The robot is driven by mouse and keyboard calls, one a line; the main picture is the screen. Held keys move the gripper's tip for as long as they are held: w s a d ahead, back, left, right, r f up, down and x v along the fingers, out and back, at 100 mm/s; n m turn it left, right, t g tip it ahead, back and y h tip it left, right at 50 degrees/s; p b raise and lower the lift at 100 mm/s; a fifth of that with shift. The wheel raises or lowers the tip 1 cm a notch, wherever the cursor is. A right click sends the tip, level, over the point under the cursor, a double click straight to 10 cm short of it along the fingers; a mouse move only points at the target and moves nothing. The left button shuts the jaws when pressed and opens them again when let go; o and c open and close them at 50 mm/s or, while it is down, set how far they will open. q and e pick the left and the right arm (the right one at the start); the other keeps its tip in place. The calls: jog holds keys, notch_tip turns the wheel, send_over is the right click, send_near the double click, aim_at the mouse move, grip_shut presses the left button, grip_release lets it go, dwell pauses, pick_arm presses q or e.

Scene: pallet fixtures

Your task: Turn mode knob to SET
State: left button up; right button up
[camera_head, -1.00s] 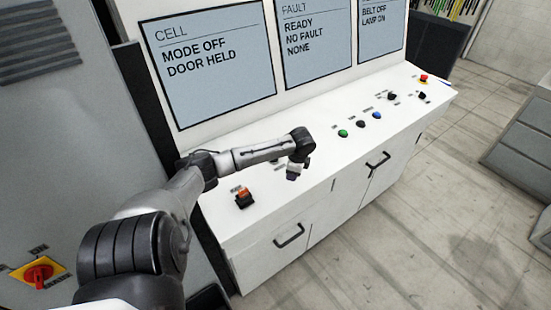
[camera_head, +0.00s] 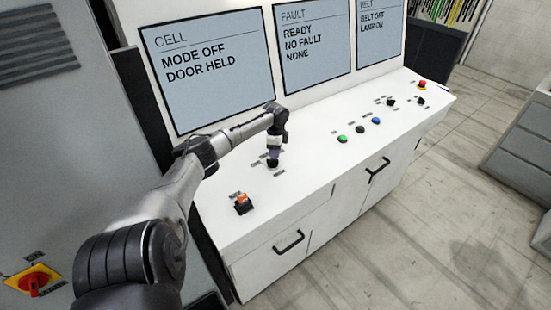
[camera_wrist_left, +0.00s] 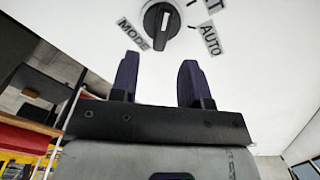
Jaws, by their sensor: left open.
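The mode knob (camera_wrist_left: 160,23) is round and black with a white mark on its grip bar. In the left wrist view it lies at the top, beside the labels MODE and AUTO and a cut-off label ending in T. The white mark points roughly to the top of that view; the label there is out of frame. My left gripper (camera_wrist_left: 158,76) is open, its dark fingers apart with nothing between them and the knob beyond their tips. In the head view the left gripper (camera_head: 273,156) points down over the knob (camera_head: 272,164); contact cannot be told. The right gripper is not seen.
The screen (camera_head: 207,68) reads MODE OFF, DOOR HELD. An orange-red switch (camera_head: 242,203) stands nearer on the white console (camera_head: 225,220). Green (camera_head: 342,139) and blue (camera_head: 375,121) buttons and a red one (camera_head: 422,85) stand to the right.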

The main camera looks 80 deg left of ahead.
aim_at(273, 162)
pick_arm(q)
jog(key=shift+f, duration=2.5)
grip_shut()
